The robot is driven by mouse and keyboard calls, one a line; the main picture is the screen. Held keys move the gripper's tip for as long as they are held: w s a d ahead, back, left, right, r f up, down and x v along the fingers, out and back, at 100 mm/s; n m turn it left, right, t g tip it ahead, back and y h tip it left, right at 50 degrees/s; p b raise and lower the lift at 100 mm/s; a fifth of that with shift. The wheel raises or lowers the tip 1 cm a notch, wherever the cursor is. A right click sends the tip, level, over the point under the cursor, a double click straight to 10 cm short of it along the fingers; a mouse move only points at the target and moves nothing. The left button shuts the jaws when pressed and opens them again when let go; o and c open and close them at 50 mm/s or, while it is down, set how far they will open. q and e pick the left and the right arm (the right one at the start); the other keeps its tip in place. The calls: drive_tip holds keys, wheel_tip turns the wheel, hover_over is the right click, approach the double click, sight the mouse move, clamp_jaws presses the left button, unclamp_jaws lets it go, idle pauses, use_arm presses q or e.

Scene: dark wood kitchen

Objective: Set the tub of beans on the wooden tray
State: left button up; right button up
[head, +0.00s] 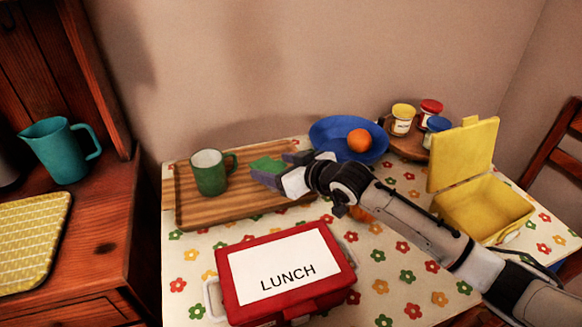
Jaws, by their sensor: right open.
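The wooden tray (240,203) lies on the flowered tablecloth at the left of the table. A green mug (209,173) stands on its left part. A small green-topped item (267,165), which may be the tub of beans, sits at the tray's right part; no label on it can be read. My right gripper (276,167) is open over the tray's right side, its fingertips close around the green item. The fingers hide part of it, so I cannot tell whether they touch it. My left gripper is not in view.
A red LUNCH box (285,268) lies in front of the tray. A blue bowl (347,138) with an orange (359,141) is behind my wrist. Lidded jars (403,118) stand on a round board at the back. An open yellow box (483,207) is at the right.

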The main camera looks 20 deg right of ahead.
drive_tip(key=v, duration=0.7)
drive_tip(key=shift+s+d+r+p, duration=0.1)
drive_tip(key=shift+s+d+p, duration=0.05)
drive_tip(key=shift+s+p, duration=0.2)
